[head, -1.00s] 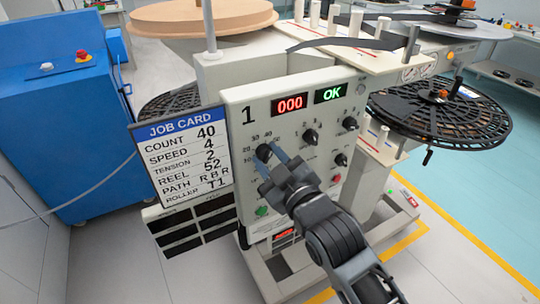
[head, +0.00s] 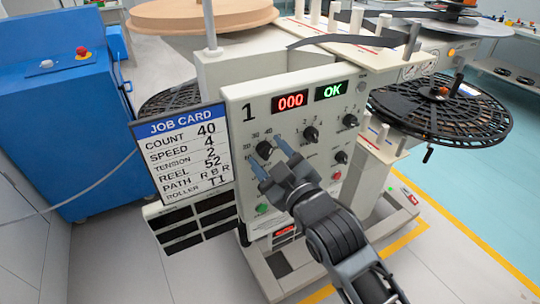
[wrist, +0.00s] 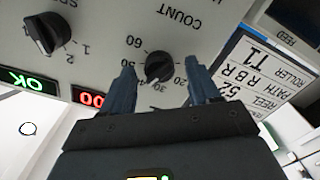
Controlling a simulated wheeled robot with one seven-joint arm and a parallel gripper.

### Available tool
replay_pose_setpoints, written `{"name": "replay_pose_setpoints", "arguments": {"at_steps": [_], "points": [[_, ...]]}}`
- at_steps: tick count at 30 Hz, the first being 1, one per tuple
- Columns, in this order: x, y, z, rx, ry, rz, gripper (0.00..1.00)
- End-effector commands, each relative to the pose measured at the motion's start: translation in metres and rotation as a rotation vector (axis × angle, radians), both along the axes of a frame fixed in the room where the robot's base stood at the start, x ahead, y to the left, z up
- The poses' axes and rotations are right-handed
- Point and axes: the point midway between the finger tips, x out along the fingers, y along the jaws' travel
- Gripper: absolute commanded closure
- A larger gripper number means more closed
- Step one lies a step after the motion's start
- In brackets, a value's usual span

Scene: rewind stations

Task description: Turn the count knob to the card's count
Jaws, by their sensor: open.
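The black count knob (head: 264,149) sits at the left of the station's light panel, beside the job card. The job card (head: 184,160) reads COUNT 40. My gripper (head: 269,155) is open, with its two blue-grey fingers pointing at the panel around the count knob. In the wrist view the count knob (wrist: 159,66) shows between the open fingertips of my gripper (wrist: 163,72), with gaps on both sides. Scale numbers such as 60, 30 and 20 show around it, upside down. I cannot tell which number the knob points to.
The red display (head: 290,102) reads 000 and the green display (head: 331,91) reads OK. Another knob (head: 311,134) is to the right of the count knob, with more at the panel's right edge. A green button (head: 262,209) is below. A blue cabinet (head: 60,110) stands left.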

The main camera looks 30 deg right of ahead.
Motion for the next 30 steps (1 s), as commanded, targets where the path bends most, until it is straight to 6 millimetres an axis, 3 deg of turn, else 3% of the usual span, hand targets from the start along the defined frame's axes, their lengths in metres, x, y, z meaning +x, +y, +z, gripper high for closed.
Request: {"name": "replay_pose_setpoints", "arguments": {"at_steps": [18, 30], "points": [[-0.073, 0.000, -0.001, -0.001, 0.001, -0.001, 0.39], [-0.077, 0.000, 0.000, 0.000, 0.000, 0.000, 0.39]]}}
